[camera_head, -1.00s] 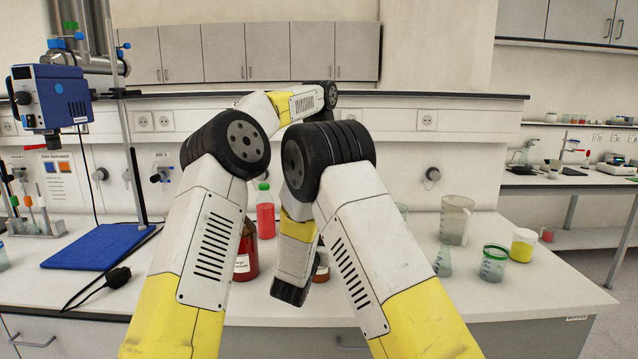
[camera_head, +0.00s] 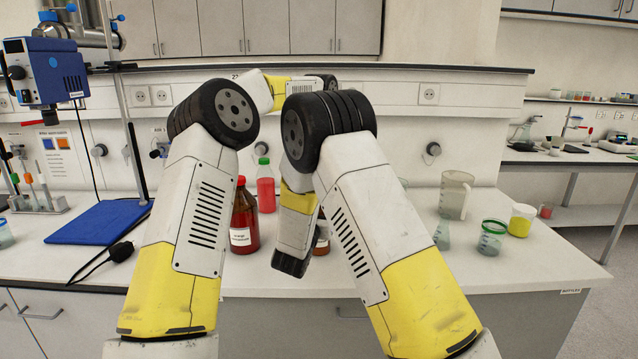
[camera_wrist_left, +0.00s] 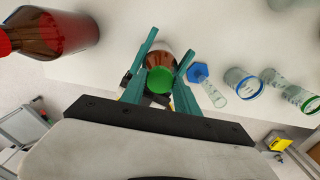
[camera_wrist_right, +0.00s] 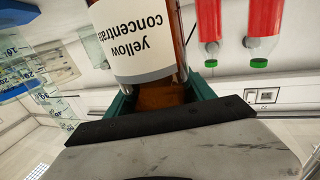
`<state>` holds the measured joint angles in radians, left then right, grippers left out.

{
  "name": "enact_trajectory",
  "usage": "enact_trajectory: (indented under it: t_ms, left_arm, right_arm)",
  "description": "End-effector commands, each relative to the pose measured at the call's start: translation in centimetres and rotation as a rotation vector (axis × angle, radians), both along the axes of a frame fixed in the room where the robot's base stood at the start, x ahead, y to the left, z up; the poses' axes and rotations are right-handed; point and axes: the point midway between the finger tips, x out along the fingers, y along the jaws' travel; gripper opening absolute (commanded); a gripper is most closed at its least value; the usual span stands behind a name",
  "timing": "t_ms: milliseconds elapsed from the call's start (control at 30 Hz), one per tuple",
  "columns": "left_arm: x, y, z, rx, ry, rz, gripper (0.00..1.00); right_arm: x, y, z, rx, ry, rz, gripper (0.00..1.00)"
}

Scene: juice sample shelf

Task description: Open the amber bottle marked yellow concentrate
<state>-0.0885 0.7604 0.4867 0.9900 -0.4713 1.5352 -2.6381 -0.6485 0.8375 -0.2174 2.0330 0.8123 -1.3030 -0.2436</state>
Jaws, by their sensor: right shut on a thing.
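The amber bottle, marked "yellow concentrate" (camera_wrist_right: 140,40), fills the top of the right wrist view, its label upside down there. My right gripper (camera_wrist_right: 160,92) is shut on its body. In the head view only a sliver of the bottle (camera_head: 322,235) shows behind my right arm. In the left wrist view I look down on its green cap (camera_wrist_left: 160,80). The teal fingers of my left gripper (camera_wrist_left: 160,65) stand on either side of the cap, open. The cap is on the bottle. In the head view both gripper fingertips are hidden behind my arms.
Beakers and a yellow jar (camera_head: 521,220) stand at right. A blue stand base (camera_head: 98,222) is at left.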

Motion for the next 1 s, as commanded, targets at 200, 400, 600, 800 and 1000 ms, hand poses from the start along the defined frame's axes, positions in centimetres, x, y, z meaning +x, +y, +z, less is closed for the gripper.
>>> enact_trajectory:
  t_ms: [200,400,600,800,1000]
  left_arm:
    - [-0.01,-0.02,0.01,0.000,0.000,0.000,0.00]
    - [-0.03,-0.08,0.04,0.000,0.000,0.093,0.00]
    - [-0.04,-0.08,0.11,0.001,-0.001,0.524,0.00]
    - [-0.01,-0.07,0.13,0.000,-0.002,1.009,0.00]
    - [0.00,-0.07,0.14,0.000,-0.001,1.494,0.00]
  right_arm:
    - [0.02,-0.01,0.05,0.000,-0.001,0.000,0.00]
    - [0.02,-0.01,0.06,0.000,-0.001,0.000,0.00]
    - [0.02,-0.01,0.06,0.000,-0.001,0.000,0.00]
    - [0.02,0.01,0.06,0.000,-0.001,0.000,0.00]
    - [0.01,0.03,0.06,0.000,-0.001,0.001,0.00]
